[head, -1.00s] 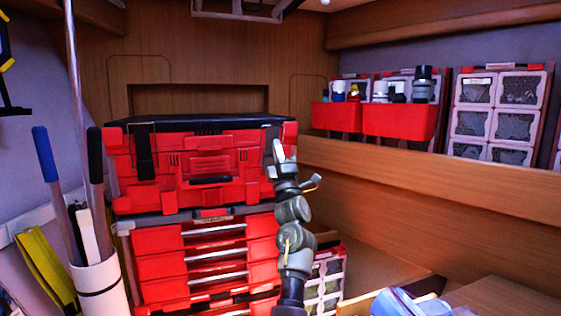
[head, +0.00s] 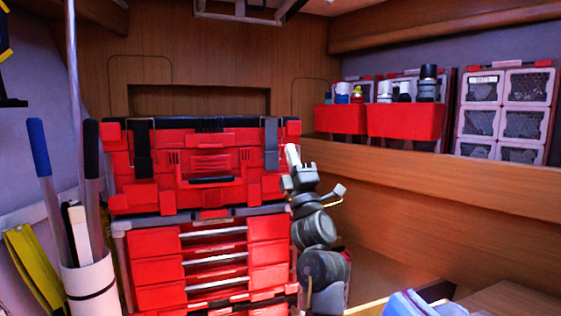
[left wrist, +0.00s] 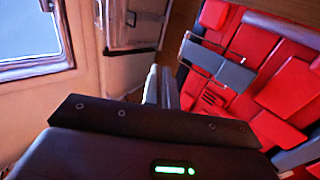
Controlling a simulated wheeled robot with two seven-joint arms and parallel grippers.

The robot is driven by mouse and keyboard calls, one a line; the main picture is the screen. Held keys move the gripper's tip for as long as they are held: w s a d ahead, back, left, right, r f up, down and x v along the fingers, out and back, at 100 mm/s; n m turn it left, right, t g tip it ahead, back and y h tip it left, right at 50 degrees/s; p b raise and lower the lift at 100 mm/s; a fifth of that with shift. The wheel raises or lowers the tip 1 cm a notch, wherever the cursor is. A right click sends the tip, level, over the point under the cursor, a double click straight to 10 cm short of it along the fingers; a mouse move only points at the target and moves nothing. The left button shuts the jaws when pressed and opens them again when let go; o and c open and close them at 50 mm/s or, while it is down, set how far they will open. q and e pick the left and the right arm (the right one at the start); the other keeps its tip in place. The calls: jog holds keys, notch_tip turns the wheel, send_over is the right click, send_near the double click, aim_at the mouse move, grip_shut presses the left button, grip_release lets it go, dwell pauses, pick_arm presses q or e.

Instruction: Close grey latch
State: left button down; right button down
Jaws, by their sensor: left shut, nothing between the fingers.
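The red toolbox (head: 210,160) stands on a red drawer unit. A grey latch (head: 271,145) runs down the right side of its front from the dark lid edge. It also shows in the left wrist view (left wrist: 217,65), apart from my fingers. I cannot tell whether it is fastened. A darker latch (head: 142,150) is on the toolbox's left side. My left gripper (head: 291,155) is shut and empty, fingers up, in front of the toolbox's right edge, just right of the grey latch. Its fingers also show in the left wrist view (left wrist: 160,86). My right gripper is not visible.
The drawer unit (head: 158,270) is below the toolbox. A white tube with poles (head: 92,285) stands at left. A wooden ledge (head: 430,180) runs along the right, with red bins (head: 405,121) behind it. A light blue object (head: 425,304) is at bottom right.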

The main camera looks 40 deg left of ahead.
pick_arm(q)
jog(key=shift+s+d+r, duration=0.1)
jog(key=shift+s+d, duration=0.45)
jog(key=shift+d, duration=0.25)
